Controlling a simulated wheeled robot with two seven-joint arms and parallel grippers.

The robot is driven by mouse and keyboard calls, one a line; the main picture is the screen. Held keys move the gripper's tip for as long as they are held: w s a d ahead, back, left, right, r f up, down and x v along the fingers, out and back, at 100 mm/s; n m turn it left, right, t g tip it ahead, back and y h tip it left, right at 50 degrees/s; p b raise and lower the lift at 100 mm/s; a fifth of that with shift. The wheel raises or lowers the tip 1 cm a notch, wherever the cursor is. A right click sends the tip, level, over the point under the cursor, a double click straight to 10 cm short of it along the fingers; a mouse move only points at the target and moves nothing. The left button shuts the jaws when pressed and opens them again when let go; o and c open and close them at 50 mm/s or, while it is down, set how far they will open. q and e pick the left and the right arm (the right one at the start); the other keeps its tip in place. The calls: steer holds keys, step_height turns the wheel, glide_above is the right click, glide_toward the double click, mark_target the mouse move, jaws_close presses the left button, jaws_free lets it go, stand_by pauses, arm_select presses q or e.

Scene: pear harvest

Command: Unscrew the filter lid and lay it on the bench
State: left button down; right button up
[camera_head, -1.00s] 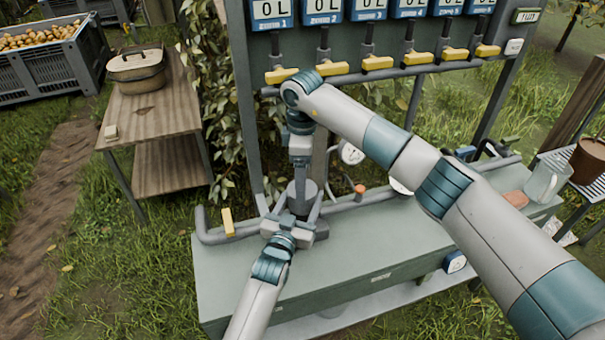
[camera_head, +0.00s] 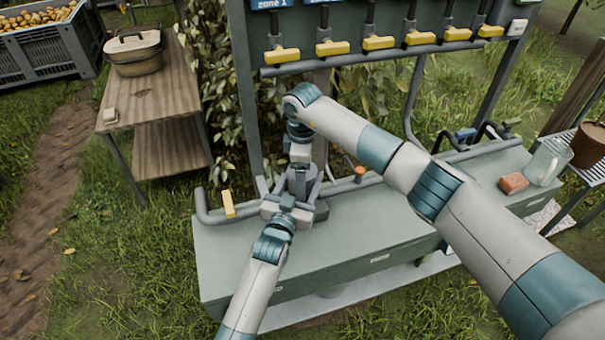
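The grey cylindrical filter (camera_head: 312,178) stands on the pipe along the back of the green bench (camera_head: 345,235). My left gripper (camera_head: 291,187) reaches it from the front, with its fingers close around the filter body. Whether they press on it is hidden. My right gripper (camera_head: 301,158) points straight down over the top of the filter. Its fingertips and the filter lid are mostly hidden, so I cannot tell whether it grips the lid.
A row of yellow-handled valves (camera_head: 379,43) hangs behind the bench. A yellow lever (camera_head: 228,204) and an orange cap (camera_head: 360,172) flank the filter. The bench's front middle is clear.

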steer(key=c, duration=1.1)
steer(key=shift+n, duration=1.7)
steer(key=o, duration=1.2)
arm_select(q)
steer(key=shift+a+f, duration=0.1)
steer(key=shift+a, duration=0.05)
arm_select(e)
step_height(320, 180, up, 4)
steer(key=shift+f, duration=0.2)
steer(key=shift+d+r, duration=0.15)
steer(key=shift+r, duration=0.5)
